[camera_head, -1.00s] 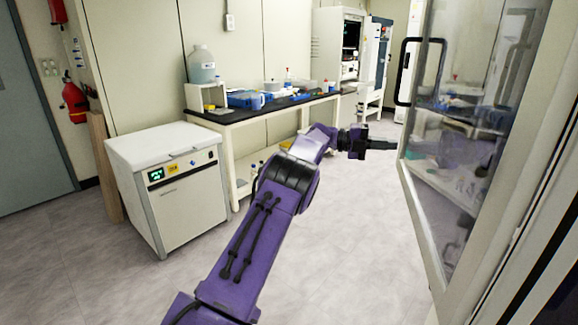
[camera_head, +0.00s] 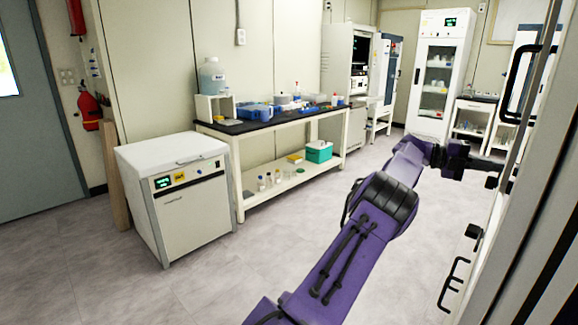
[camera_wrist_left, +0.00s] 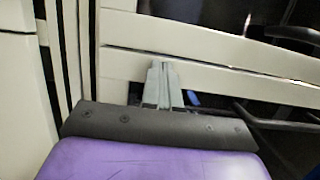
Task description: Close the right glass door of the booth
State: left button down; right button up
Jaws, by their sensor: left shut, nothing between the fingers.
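The right glass door (camera_head: 537,125) of the booth is at the right edge of the head view, seen nearly edge-on. Its black loop handle (camera_head: 513,92) stands out to the left. My left arm reaches up from the bottom, and my left gripper (camera_head: 493,168) is shut and empty beside the door's frame, below the handle. In the left wrist view the closed fingers (camera_wrist_left: 164,82) are in front of pale frame bars (camera_wrist_left: 215,75). I cannot tell whether they touch. My right gripper is out of view.
A white box-shaped unit (camera_head: 178,205) stands at left, next to a bench with a black top (camera_head: 265,124). A tall white glass-front cabinet (camera_head: 438,70) stands at the back. A smaller black handle (camera_head: 449,290) is at lower right. The floor (camera_head: 250,280) left of my arm is clear.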

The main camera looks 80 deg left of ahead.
pick_arm(q)
jog(key=shift+w+d, duration=0.15)
jog(key=shift+d, duration=0.2)
jog(key=shift+h, duration=0.3)
jog(key=shift+a, duration=0.1)
jog(key=b+v, duration=0.2)
jog(key=v, duration=0.9)
jog(key=shift+w+a, duration=0.1)
jog(key=shift+a, duration=0.05)
